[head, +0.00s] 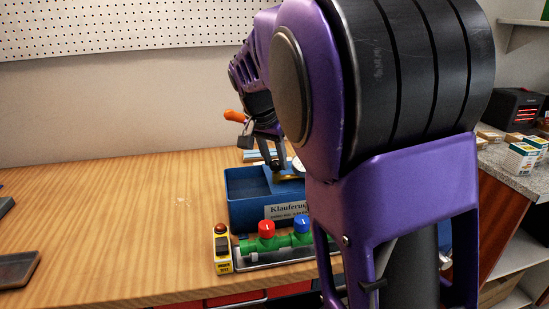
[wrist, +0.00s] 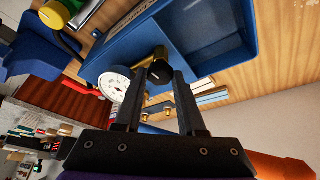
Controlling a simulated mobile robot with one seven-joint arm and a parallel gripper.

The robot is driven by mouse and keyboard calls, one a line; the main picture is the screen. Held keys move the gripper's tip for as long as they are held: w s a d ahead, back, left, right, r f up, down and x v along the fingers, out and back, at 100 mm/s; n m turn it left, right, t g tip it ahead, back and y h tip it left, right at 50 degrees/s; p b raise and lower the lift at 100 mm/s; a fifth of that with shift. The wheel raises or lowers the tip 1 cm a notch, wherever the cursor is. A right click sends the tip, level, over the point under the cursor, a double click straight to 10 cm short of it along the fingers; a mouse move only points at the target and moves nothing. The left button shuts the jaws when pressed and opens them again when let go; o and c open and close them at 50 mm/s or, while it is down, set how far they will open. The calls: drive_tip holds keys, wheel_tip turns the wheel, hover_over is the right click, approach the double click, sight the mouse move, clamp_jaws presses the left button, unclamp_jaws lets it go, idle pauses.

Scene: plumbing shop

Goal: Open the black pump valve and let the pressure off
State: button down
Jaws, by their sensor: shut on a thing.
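The black pump valve (wrist: 160,73) is a small dark knob on a brass stem, in the middle of the wrist view. My gripper (wrist: 159,82) has one finger on each side of the knob and is shut on it. The white round pressure gauge (wrist: 115,84) is just left of the fingers; its reading is too small to tell. The blue pump tank (head: 243,207) stands on the bench in the head view, with my gripper (head: 272,165) over its back right part. My arm hides the tank's right side.
In front of the tank is a green pipe assembly (head: 248,246) with a red cap (head: 266,229) and a blue cap (head: 302,226). A yellow tag block (head: 222,254) stands at its left end. The wooden bench (head: 110,220) is clear left of the tank.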

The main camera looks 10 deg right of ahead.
drive_tip(key=n, duration=0.2)
drive_tip(key=n+y, duration=0.1)
drive_tip(key=n, duration=0.1)
drive_tip(key=shift+d+r+t+p, duration=0.1)
drive_tip(key=shift+d+t+p, duration=0.1)
drive_tip(key=shift+t+p, duration=0.15)
drive_tip(key=n, duration=0.1)
drive_tip(key=n+y, duration=0.1)
drive_tip(key=n, duration=0.1)
drive_tip(key=shift+s+d+n+t+y, duration=0.1)
drive_tip(key=shift+d+n+t+y, duration=0.05)
drive_tip(key=shift+n+t+y, duration=0.15)
drive_tip(key=n+y, duration=0.1)
drive_tip(key=n, duration=0.2)
drive_tip(key=shift+d+n, duration=0.1)
drive_tip(key=shift+n, duration=0.2)
drive_tip(key=shift+n+g+y, duration=0.45)
drive_tip(key=shift+n+y, duration=0.45)
drive_tip(key=shift+n, duration=0.9)
drive_tip(key=c, duration=0.5)
unclamp_jaws()
